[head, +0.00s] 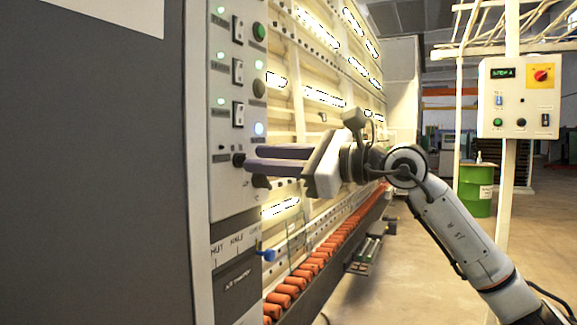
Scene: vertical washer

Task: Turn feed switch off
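A grey control panel (224,130) stands upright at left centre. It carries a column of black rocker switches: top (238,29), middle (238,71) and lower (238,115). Their labels are too small to read, so I cannot tell which is the feed switch. A dark knob (239,160) sits below them. My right gripper (251,158) reaches in from the right, its two fingers pointing left at the panel by this knob. The fingers look apart with nothing between them; whether they touch the panel is unclear. My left gripper is out of view.
Green lamps (220,55) glow beside the switches. A green button (259,31) and a lit white one (259,129) are on the panel's right side. Orange rollers (292,281) run below. Another control box (519,97) and a green barrel (477,190) stand at right.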

